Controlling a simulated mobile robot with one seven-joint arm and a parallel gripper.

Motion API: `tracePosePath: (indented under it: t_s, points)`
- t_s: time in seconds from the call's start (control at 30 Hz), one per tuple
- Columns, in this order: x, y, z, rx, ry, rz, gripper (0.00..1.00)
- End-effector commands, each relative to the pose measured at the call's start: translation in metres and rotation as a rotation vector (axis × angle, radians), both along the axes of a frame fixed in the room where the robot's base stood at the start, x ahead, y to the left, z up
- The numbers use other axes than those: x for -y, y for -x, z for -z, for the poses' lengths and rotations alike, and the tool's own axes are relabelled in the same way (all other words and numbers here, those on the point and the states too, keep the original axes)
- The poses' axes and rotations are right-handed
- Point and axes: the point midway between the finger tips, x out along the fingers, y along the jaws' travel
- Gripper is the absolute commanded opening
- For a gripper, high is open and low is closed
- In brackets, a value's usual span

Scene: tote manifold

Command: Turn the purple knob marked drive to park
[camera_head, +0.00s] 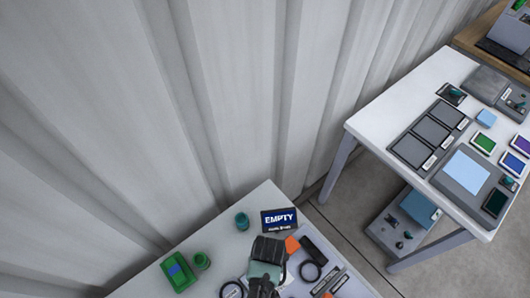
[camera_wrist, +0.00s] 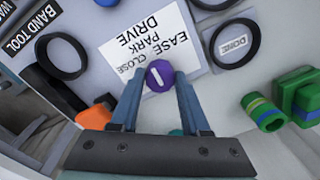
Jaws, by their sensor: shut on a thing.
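The purple knob (camera_wrist: 159,76) shows in the wrist view between the tips of my gripper (camera_wrist: 158,88). Its white pointer line is tilted. The two blue fingers touch or nearly touch its sides, and the gripper is shut on it. A white label (camera_wrist: 150,38) beside the knob reads EASE, PARK, DRIVE and CLOSE, upside down in this view. In the head view my gripper (camera_head: 264,282) is over the near table, and the knob is hidden there.
Black rings (camera_wrist: 62,56) lie on both sides of the label. A green and blue object (camera_wrist: 298,98) and an orange block (camera_wrist: 92,114) are close by. An EMPTY sign (camera_head: 279,220) stands at the table's back. A second white table (camera_head: 400,107) is at right.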

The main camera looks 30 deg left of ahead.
Motion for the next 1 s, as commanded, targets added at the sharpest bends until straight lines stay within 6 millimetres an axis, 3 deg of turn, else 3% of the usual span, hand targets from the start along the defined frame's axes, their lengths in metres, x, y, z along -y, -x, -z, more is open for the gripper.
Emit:
tracePosePath:
  t_s: [0.57,0.6,0.7,0.77,1.0]
  points:
    - [-0.0006,-0.0011,-0.0007,0.002,-0.002,-0.034,0.00]
    - [-0.0006,-0.0011,-0.0007,0.002,-0.002,-0.033,0.52]
    - [-0.0005,-0.0009,-0.0006,0.002,-0.001,-0.033,0.69]
    - [-0.0005,-0.0008,-0.0005,0.002,-0.001,-0.033,0.76]
    - [-0.0003,-0.0004,-0.0003,0.001,-0.001,-0.033,0.76]
